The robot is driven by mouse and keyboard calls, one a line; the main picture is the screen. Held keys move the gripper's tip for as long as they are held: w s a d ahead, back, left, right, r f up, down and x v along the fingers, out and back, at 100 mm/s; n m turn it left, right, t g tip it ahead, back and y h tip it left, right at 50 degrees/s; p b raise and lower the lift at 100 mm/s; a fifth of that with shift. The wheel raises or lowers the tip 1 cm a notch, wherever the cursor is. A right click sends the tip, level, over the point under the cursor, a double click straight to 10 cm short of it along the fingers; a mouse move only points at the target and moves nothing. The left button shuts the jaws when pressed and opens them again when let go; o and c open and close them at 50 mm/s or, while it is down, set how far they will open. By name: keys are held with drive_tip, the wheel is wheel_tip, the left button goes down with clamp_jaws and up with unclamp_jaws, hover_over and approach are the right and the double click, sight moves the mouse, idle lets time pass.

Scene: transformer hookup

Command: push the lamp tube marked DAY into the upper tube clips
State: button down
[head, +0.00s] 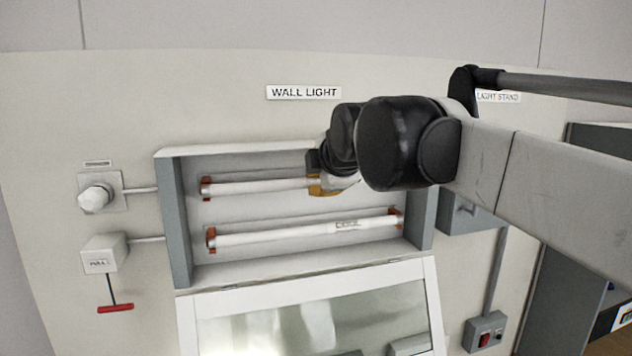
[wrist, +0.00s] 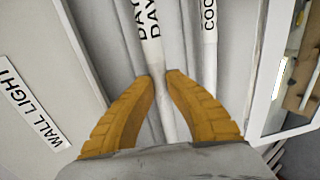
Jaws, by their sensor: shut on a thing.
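The white DAY tube (head: 258,187) lies level along the upper row of the wall light box. In the wrist view the tube (wrist: 150,50) shows its DAY lettering and runs between my fingers. My gripper (wrist: 160,80) is shut on it; in the head view my gripper (head: 322,184) is at the tube's right part. The tube's left end is at the orange upper left clip (head: 206,187); I cannot tell whether it is seated. The upper right clip and the tube's right end are hidden behind my gripper and arm.
A second tube (head: 290,234), marked COOL, sits in the lower clips just below. The box's side walls (head: 174,220) stand out around the tubes. The glazed cover (head: 310,310) hangs open below. A pull switch with a red handle (head: 115,308) is at the left.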

drive_tip(key=shift+w+a, duration=0.15)
drive_tip(key=shift+w, duration=0.35)
drive_tip(key=c, duration=1.4)
unclamp_jaws()
drive_tip(key=shift+c, duration=0.2)
drive_tip(key=shift+s, duration=0.1)
drive_tip(key=shift+s+d, duration=0.25)
drive_tip(key=shift+s, duration=0.5)
drive_tip(key=shift+s+d, duration=0.2)
drive_tip(key=shift+s, duration=0.6)
drive_tip(key=shift+s+d, duration=0.25)
drive_tip(key=shift+s, duration=0.5)
drive_tip(key=v, duration=1.2)
